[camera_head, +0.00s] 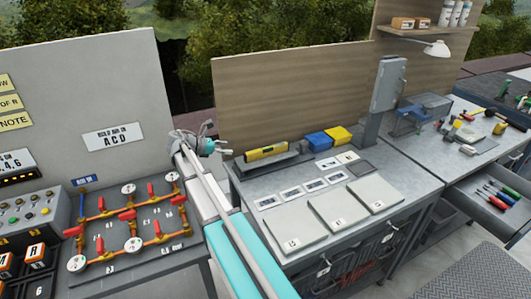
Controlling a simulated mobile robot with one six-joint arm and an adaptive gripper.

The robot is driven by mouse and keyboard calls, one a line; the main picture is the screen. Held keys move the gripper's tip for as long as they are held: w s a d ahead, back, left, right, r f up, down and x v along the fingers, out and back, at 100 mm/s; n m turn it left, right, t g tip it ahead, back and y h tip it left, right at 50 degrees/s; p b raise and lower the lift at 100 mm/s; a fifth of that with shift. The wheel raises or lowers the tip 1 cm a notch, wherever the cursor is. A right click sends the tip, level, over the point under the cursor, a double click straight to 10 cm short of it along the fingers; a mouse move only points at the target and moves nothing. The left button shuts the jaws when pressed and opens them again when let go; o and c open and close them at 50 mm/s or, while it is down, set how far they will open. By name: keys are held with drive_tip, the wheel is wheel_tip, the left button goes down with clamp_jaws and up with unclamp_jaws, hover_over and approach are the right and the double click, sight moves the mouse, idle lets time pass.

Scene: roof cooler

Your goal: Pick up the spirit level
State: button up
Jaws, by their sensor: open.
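The yellow spirit level (266,152) lies on a dark raised ledge at the back left of the grey workbench (262,182), in front of the wooden back panel. My gripper (208,128) is at the far end of my arm, left of the spirit level and apart from it. The gripper is open and looks empty, though its fingers are small and hard to make out in this view.
Blue and yellow boxes (338,136) stand right of the level. Flat grey plates (338,208) and small framed cards cover the bench front. A grey post (387,85) rises at its right. A panel with red valves (127,212) stands left of my arm.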

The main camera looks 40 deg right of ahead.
sight(256, 151)
drive_tip(key=shift+b+x, duration=1.65)
drive_tip(key=shift+x, duration=2.65)
drive_tip(key=shift+f, duration=0.1)
drive_tip(key=shift+b+x, duration=1.05)
drive_tip(key=shift+x, duration=1.5)
drive_tip(key=shift+s, duration=0.1)
clamp_jaws()
